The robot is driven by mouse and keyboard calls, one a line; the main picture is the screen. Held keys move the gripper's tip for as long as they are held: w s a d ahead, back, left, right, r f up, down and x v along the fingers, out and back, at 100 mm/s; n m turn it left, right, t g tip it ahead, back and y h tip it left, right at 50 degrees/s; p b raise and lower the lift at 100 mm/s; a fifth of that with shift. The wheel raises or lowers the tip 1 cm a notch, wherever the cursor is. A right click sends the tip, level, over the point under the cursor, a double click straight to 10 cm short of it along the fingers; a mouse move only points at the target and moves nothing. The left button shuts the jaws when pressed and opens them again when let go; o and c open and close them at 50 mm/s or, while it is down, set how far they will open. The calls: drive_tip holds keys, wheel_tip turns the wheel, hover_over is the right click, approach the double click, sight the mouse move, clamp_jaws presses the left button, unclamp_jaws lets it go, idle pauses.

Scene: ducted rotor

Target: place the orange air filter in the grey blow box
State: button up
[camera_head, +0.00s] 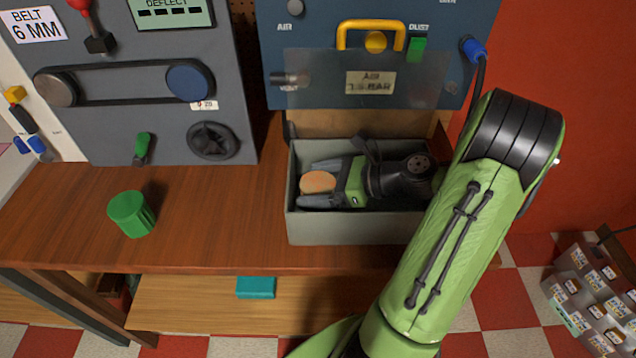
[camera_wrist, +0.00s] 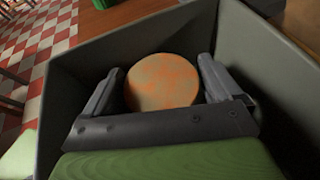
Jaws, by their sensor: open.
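The orange air filter (camera_head: 318,182) is a round, mottled orange disc inside the grey blow box (camera_head: 340,231), toward its left end. It also shows in the wrist view (camera_wrist: 161,81), lying between my fingers. My gripper (camera_head: 308,183) reaches down into the box from the right. Its two dark fingers are open, one on each side of the filter; in the wrist view (camera_wrist: 160,84) small gaps seem to show beside the filter. Whether the filter rests flat on the box floor is hard to tell.
A clear flap (camera_head: 350,80) hangs on the blue panel (camera_head: 300,38) behind the box. A green cup (camera_head: 132,214) stands on the wooden bench (camera_head: 225,215) to the left. A teal box (camera_head: 255,287) lies on the lower shelf. The bench between cup and box is clear.

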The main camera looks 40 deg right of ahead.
drive_tip(key=p+v, duration=0.4)
drive_tip(key=v, duration=0.8)
drive_tip(key=shift+p, duration=0.35)
drive_tip(key=shift+d, duration=0.1)
